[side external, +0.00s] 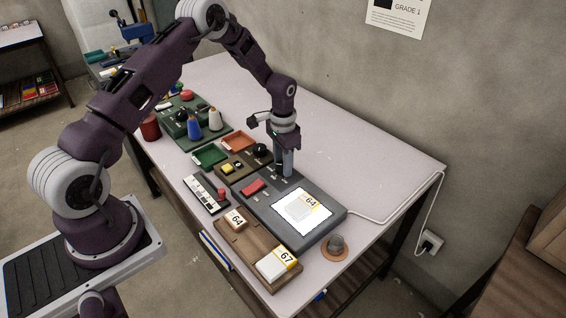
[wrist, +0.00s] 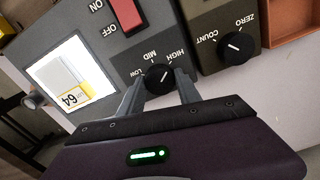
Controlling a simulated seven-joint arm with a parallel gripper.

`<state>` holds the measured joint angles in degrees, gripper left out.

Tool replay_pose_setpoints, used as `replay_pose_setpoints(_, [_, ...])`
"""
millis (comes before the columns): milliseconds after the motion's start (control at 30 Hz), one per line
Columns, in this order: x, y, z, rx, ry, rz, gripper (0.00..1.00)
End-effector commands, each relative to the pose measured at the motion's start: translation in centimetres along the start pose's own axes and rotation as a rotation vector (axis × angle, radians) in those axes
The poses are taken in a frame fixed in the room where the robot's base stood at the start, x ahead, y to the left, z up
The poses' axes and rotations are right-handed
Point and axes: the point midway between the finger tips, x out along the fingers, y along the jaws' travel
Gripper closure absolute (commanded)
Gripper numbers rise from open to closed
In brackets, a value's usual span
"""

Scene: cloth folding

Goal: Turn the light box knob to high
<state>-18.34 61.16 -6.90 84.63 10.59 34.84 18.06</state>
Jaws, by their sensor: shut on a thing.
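The light box (side external: 262,208) is a dark grey unit with a glowing white panel (side external: 290,221) and a red ON/OFF switch (side external: 253,187). In the wrist view its black knob (wrist: 158,76) sits below the labels LOW, MID and HIGH. A pale pointer line shows on the knob, but its exact setting is hard to tell. My gripper (wrist: 160,82) is shut on the knob, one finger on each side. In the side view my gripper (side external: 284,168) points down at the far end of the light box and hides the knob.
A brown scale (side external: 232,171) with a ZERO/COUNT knob (wrist: 236,46) stands close beside the light box. A wooden tray (side external: 246,251) with numbered blocks lies in front. Orange (side external: 239,141) and green (side external: 210,156) trays lie farther back. The table's wall side is clear.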

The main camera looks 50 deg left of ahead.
Motion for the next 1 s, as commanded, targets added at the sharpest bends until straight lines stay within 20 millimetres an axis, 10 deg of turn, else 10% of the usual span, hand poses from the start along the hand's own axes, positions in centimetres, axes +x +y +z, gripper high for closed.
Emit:
replay_pose_setpoints(867, [-0.06, 0.02, 0.01, 0.140, -0.001, 0.000, 1.00])
replay_pose_setpoints(900, [-0.06, 0.01, 0.01, 0.139, -0.001, 0.000, 0.54])
replay_pose_setpoints(1000, [-0.04, 0.01, 0.01, 0.139, 0.000, 0.000, 0.38])
